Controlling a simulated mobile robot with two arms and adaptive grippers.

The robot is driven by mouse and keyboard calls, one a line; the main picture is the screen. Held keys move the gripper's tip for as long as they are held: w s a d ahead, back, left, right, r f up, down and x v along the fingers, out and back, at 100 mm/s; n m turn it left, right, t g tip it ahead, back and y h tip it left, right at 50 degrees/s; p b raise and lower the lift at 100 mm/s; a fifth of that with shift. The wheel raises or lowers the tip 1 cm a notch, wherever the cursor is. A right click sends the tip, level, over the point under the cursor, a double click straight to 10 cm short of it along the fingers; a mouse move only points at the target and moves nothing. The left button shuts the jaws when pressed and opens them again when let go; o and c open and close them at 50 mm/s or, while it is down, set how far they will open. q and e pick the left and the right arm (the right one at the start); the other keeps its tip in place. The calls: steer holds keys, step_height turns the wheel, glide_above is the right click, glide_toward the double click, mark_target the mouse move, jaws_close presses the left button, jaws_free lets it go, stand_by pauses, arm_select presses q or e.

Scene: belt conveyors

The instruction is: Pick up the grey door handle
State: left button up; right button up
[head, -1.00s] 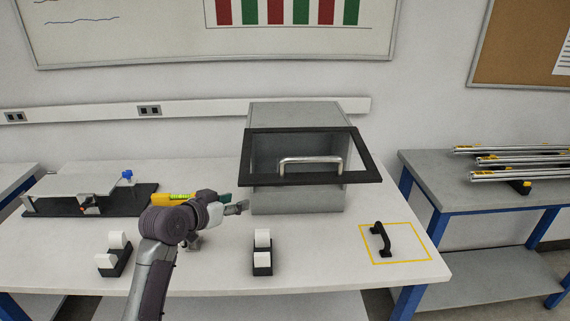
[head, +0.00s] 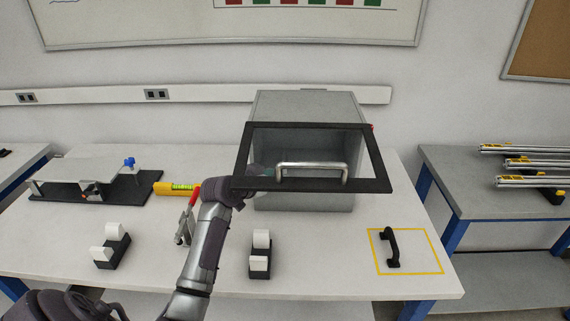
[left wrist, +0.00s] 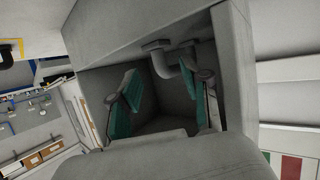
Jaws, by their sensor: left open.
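In the left wrist view, a grey curved handle (left wrist: 163,52) is inside the grey box, just beyond my fingertips and roughly between them. My left gripper (left wrist: 158,90) is open, its teal-padded fingers spread within the box opening. In the head view, my left gripper (head: 262,172) reaches in behind the black-framed clear door (head: 380,160) of the grey box (head: 305,105); the grey handle inside is not clear there. The door carries a shiny metal bar handle (head: 310,167). My right gripper is not in view.
A black handle (head: 390,250) lies in a yellow-outlined square at the table's right. Two black holders with white blocks (head: 260,262) (head: 112,247) stand at the front. A yellow level (head: 178,188) and a red-handled clamp (head: 188,220) are left of my arm.

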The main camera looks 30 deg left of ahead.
arm_select(q)
steer(key=p+x, duration=0.1)
steer(key=x, duration=0.3)
steer(key=shift+w+f, duration=0.35)
steer(key=shift+w, duration=0.1)
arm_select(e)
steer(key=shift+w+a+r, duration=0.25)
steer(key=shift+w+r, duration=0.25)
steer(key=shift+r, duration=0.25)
arm_select(q)
steer(key=shift+s, duration=0.1)
steer(key=shift+c, duration=0.9)
jaws_close()
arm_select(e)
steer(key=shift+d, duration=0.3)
